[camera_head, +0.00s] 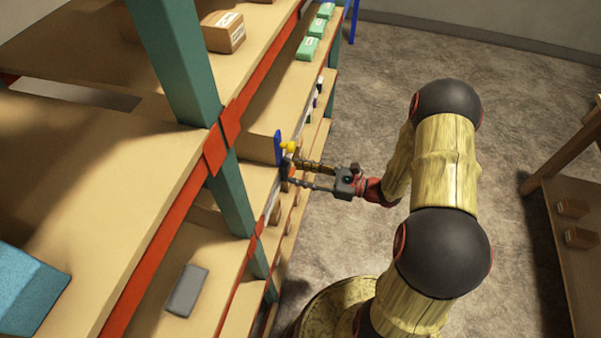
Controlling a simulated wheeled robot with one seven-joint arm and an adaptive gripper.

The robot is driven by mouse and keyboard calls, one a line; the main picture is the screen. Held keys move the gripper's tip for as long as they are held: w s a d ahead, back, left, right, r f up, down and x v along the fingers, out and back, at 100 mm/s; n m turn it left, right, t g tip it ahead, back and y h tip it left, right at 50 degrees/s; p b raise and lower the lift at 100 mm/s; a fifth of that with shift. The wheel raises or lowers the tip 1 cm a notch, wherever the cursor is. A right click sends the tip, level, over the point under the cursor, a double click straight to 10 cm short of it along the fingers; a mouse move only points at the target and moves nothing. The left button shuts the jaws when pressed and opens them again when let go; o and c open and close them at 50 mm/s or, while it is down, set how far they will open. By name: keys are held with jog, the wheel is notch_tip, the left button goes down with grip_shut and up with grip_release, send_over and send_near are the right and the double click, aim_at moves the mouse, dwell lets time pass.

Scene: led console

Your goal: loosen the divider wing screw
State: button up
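A blue upright divider (278,147) stands at the edge of a shelf, near the middle of the picture. A small yellow piece (289,147), which looks like the wing screw, sticks out from its right side. My gripper (293,172) reaches in from the right, its two dark fingers pointing left toward the shelf. The fingers are apart and the gripper looks open. The fingertips are just below the yellow piece in the picture. I cannot tell whether they touch anything. No thing shows clearly held between them.
Teal posts (180,65) and red beams (155,245) of the rack stand left of my gripper. A cardboard box (223,32), green boxes (308,48), a grey box (187,291) and a blue box (28,292) sit on shelves. A wooden table (570,215) stands right. Concrete floor between is open.

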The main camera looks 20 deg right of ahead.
jog(key=c, duration=0.8)
jog(key=shift+f+n+b, duration=0.15)
jog(key=shift+n+b, duration=3.15)
jog(key=shift+n, duration=2.65)
jog(key=shift+f+n+b, duration=0.2)
jog(key=shift+n+b, duration=3.1)
jog(key=shift+n, duration=2.7)
jog(key=shift+f+n+b, duration=0.15)
jog(key=shift+n+b, duration=3.15)
jog(key=shift+n, duration=2.65)
